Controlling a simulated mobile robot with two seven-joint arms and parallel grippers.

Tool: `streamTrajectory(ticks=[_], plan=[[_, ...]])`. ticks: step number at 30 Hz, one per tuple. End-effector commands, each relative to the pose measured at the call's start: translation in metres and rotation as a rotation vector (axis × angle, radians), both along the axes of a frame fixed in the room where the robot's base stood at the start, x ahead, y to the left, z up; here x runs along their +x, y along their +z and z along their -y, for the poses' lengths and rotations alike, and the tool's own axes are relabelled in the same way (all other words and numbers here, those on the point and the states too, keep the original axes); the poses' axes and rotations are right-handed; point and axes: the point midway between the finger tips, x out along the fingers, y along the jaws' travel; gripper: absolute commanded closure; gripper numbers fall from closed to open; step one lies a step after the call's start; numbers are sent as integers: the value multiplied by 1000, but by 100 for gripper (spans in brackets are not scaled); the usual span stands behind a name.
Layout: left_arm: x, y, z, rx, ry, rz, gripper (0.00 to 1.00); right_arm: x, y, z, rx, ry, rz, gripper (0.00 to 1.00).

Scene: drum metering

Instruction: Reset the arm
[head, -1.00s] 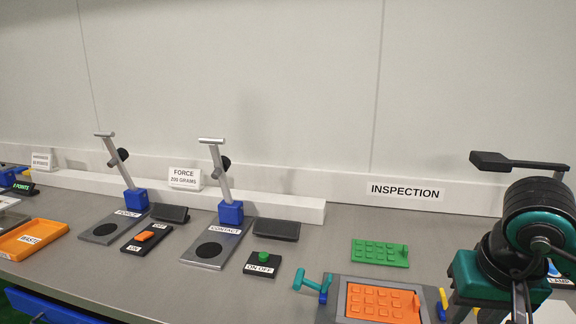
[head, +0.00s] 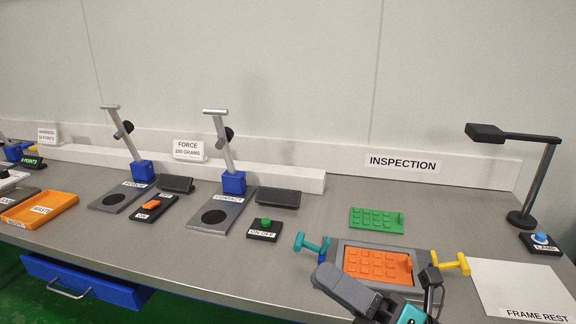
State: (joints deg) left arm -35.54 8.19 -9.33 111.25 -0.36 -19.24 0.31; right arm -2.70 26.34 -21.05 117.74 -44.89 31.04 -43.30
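Part of my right arm, with its gripper (head: 384,298), shows at the bottom edge, low in front of the grey fixture (head: 340,252). A grey link and a dark slim part stand on either side of a teal part; the fingertips are not clear, so I cannot tell open from shut. No held thing shows. The fixture holds an orange studded plate (head: 370,265) and has a teal handle (head: 311,245) at left and a yellow handle (head: 454,264) at right. The arm hides the fixture's front. My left gripper is not in view.
A green studded plate (head: 372,218) lies behind the fixture. The contact stand (head: 233,183) and force stand (head: 142,170) are upright at left. An orange tray (head: 62,203) is farther left. A lamp (head: 545,178) and the frame rest (head: 520,283) are at right.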

Motion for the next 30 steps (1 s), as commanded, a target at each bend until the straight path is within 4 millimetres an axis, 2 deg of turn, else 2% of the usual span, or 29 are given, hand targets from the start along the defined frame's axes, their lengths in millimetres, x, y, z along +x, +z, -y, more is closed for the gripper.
streamTrajectory(ticks=[1, 2, 3, 5, 6, 9, 12, 15, 18, 20, 30], plan=[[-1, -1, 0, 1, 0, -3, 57, 13, -24, 17, 155, -73, -246, 65], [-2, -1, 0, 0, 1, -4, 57, 20, -39, 28, 251, -114, -388, 65], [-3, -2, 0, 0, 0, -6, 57, 27, -64, 43, 379, -173, -576, 65], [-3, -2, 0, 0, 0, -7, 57, 29, -106, 64, 567, -257, -837, 65], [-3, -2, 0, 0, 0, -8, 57, 25, -133, 76, 681, -309, -990, 65], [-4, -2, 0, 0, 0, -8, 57, 4, -199, 99, 941, -436, -1313, 65], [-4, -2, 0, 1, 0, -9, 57, -27, -251, 111, 1154, -544, -1552, 65], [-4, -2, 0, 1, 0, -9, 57, -54, -285, 115, 1307, -625, -1708, 65], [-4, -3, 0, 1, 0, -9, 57, -71, -303, 117, 1397, -674, -1792, 65], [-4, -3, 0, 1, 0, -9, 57, -77, -309, 118, 1426, -688, -1817, 65], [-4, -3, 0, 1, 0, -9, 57, -78, -309, 118, 1432, -691, -1822, 65]])
